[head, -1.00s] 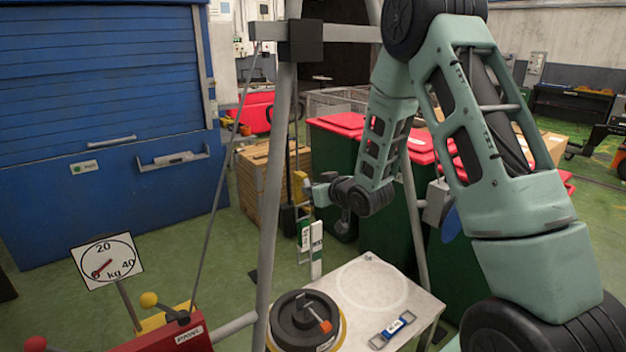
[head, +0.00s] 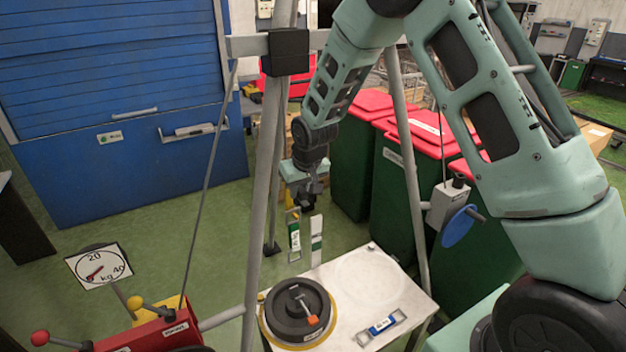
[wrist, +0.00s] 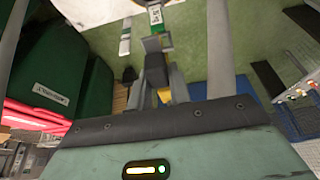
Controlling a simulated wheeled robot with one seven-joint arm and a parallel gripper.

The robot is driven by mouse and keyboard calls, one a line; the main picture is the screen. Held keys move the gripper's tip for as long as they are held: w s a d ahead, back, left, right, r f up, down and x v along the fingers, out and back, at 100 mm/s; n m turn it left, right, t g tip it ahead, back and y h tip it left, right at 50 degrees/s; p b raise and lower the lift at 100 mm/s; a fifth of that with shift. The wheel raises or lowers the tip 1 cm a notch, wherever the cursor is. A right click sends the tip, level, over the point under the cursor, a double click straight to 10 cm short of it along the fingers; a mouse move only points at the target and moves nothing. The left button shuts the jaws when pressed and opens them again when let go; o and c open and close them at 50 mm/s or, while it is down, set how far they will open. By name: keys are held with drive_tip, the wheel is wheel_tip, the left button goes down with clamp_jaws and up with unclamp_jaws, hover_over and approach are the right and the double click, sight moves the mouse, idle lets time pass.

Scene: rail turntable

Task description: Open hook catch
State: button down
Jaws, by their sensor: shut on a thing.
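My gripper (head: 309,197) points down between the legs of the grey frame, above the floor behind the white table. In the wrist view my gripper (wrist: 158,80) has its grey fingers close around a small dark block (wrist: 155,70). I cannot tell whether this block is the hook catch, as its shape is mostly hidden. A bit of yellow shows beside the fingers. A green-and-white labelled piece (head: 294,238) and a white upright strip (head: 316,240) stand just below my gripper in the head view.
The white table (head: 350,275) carries a black round weight (head: 298,308) and a blue level-like tool (head: 383,325). Grey frame legs (head: 265,190) stand close by. Green bins with red lids (head: 400,170) stand behind. A red winch box (head: 150,335) is at lower left.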

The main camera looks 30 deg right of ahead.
drive_tip(key=shift+w+r+g+p, duration=0.15)
drive_tip(key=shift+r+g+p, duration=0.1)
drive_tip(key=shift+g+p, duration=0.25)
drive_tip(key=c, duration=1.3)
unclamp_jaws()
drive_tip(key=b+v, duration=0.2)
drive_tip(key=v, duration=0.3)
drive_tip(key=b+v, duration=0.1)
drive_tip(key=v, duration=0.5)
drive_tip(key=b+v, duration=0.2)
drive_tip(key=v, duration=0.4)
drive_tip(key=shift+w+a+r+b, duration=0.1)
drive_tip(key=shift+w+r+b, duration=0.15)
drive_tip(key=shift+b, duration=0.05)
